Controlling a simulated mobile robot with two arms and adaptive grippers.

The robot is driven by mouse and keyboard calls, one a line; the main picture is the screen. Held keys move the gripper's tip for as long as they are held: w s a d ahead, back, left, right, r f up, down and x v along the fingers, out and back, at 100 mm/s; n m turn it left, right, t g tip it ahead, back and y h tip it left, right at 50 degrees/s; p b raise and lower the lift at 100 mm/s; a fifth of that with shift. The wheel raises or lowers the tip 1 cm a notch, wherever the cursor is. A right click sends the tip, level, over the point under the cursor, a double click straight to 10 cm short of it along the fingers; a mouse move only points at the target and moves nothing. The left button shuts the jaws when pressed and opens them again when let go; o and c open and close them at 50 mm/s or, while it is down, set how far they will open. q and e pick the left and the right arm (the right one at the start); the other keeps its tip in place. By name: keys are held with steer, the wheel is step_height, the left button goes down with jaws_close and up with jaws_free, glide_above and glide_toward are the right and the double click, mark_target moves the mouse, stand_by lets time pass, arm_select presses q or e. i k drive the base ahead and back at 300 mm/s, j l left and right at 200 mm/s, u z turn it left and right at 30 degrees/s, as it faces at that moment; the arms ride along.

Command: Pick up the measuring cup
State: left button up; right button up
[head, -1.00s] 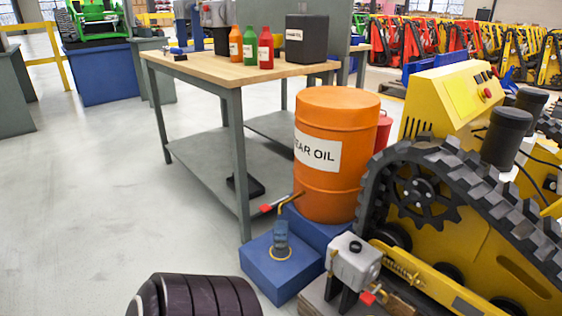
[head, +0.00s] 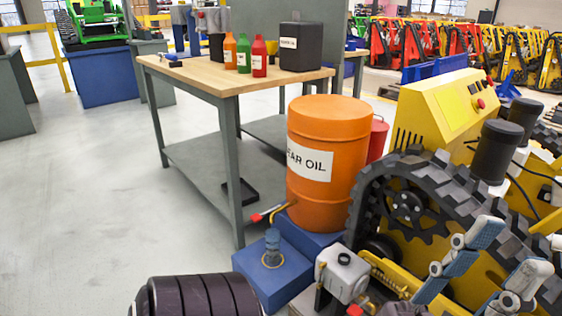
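The measuring cup (head: 272,246) is a small bluish see-through cup. It stands upright on a low blue block (head: 257,277), below the drum's tap, with a yellow ring around its foot.
An orange gear oil drum (head: 326,185) with a red-handled tap (head: 257,217) stands behind the cup. A grey pump unit (head: 342,272) and the yellow tracked machine (head: 441,115) stand to the right. A workbench (head: 184,76) holds bottles. The left floor is clear.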

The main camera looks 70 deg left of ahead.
mark_target(272, 237)
steer(key=i+u, duration=0.2)
steer(key=u, duration=0.25)
steer(key=i+l+u, duration=0.1)
steer(key=u, duration=1.85)
steer(key=i+l, duration=0.05)
